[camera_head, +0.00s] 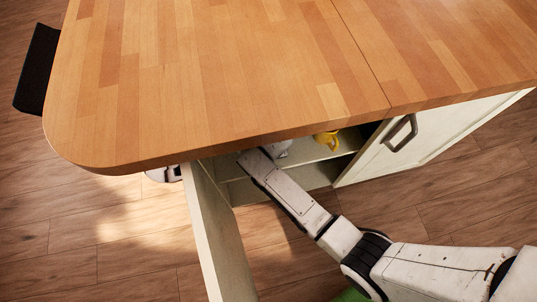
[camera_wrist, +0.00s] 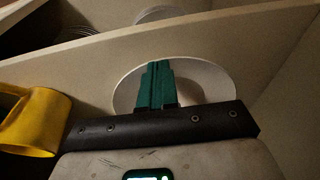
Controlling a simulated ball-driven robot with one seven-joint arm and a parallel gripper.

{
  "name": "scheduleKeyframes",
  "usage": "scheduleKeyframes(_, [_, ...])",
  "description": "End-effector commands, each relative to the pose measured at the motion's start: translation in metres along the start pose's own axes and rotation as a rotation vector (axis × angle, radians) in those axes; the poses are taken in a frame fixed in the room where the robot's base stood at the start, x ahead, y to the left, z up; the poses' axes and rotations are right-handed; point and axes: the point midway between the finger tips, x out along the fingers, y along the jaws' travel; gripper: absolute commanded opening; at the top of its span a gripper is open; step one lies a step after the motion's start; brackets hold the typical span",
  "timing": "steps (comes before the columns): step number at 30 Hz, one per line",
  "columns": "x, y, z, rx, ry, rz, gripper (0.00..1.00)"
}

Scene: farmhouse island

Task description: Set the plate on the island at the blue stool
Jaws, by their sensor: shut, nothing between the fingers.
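In the wrist view, the green fingers of my gripper (camera_wrist: 157,70) are shut and empty. They overlap a white round plate (camera_wrist: 212,80), whose lower part is hidden behind the gripper. I cannot tell whether the fingers touch it. In the head view, my arm reaches into the open cabinet under the wooden island top (camera_head: 220,70); my fingers are hidden there. No clearly blue stool shows; a black seat-like thing (camera_head: 37,68) stands beyond the island's left edge.
A yellow mug (camera_wrist: 35,122) is close on the gripper's left; yellow also shows on the cabinet shelf (camera_head: 318,158). White plate stacks (camera_wrist: 158,14) lie beyond a board (camera_wrist: 130,50). The open cabinet door (camera_head: 222,240) stands left of my arm. The visible island top is clear.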

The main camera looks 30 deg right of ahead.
Motion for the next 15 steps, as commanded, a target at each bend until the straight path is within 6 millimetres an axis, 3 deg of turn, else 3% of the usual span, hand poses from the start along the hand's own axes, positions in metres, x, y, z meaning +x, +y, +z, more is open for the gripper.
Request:
scheduleKeyframes(7, [-0.014, 0.001, 0.040, -0.005, -0.007, 0.003, 0.00])
scheduleKeyframes(15, [-0.007, 0.000, 0.035, -0.001, -0.002, 0.001, 0.00])
